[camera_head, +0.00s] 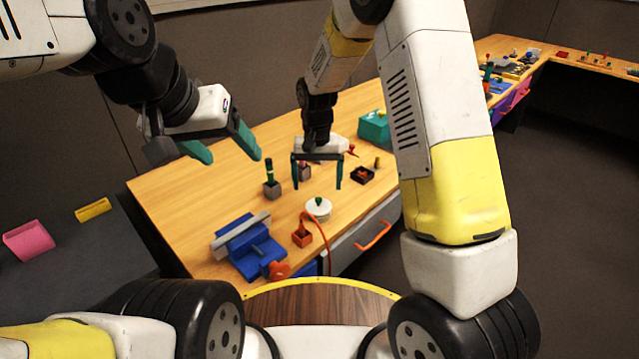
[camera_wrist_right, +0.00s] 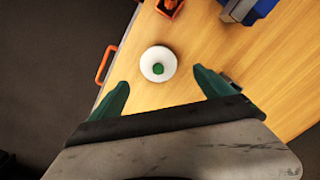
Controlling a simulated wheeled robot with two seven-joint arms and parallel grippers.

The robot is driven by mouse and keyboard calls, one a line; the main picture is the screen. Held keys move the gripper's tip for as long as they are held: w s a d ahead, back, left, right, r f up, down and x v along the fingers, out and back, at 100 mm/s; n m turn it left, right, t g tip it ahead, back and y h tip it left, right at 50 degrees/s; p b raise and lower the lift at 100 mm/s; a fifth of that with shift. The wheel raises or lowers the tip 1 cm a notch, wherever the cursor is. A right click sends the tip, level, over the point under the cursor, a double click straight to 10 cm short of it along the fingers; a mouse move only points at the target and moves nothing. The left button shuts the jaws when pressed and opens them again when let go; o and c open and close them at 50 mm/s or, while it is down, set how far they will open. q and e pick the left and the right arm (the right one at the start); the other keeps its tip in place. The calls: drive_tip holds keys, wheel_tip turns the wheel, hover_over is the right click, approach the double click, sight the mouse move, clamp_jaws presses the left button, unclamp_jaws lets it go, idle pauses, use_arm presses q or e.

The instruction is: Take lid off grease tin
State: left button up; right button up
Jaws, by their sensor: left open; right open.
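The grease tin (camera_head: 318,211) is a small round white tin with a green knob on its lid, standing on the wooden table. It also shows in the right wrist view (camera_wrist_right: 158,64), where the green knob (camera_wrist_right: 158,69) sits at its centre. The lid appears to be on the tin. My right gripper (camera_head: 317,187) is open and empty, above and a little behind the tin in the head view. In the right wrist view the tin lies ahead of and between its green fingertips (camera_wrist_right: 160,78). My left gripper (camera_head: 234,158) is open and empty, over the table's left part, away from the tin.
An orange block (camera_head: 302,236) with a cable and a blue fixture (camera_head: 247,249) stand left of the tin. A grey block with a green-handled tool (camera_head: 271,188), a black tray (camera_head: 362,175) and a teal box (camera_head: 374,128) stand farther back. An orange drawer handle (camera_head: 374,237) juts from the front.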

sight(318, 199)
drive_tip(key=f, duration=0.6)
drive_tip(key=shift+d+f, duration=0.2)
drive_tip(key=shift+f, duration=0.1)
drive_tip(key=c, duration=1.4)
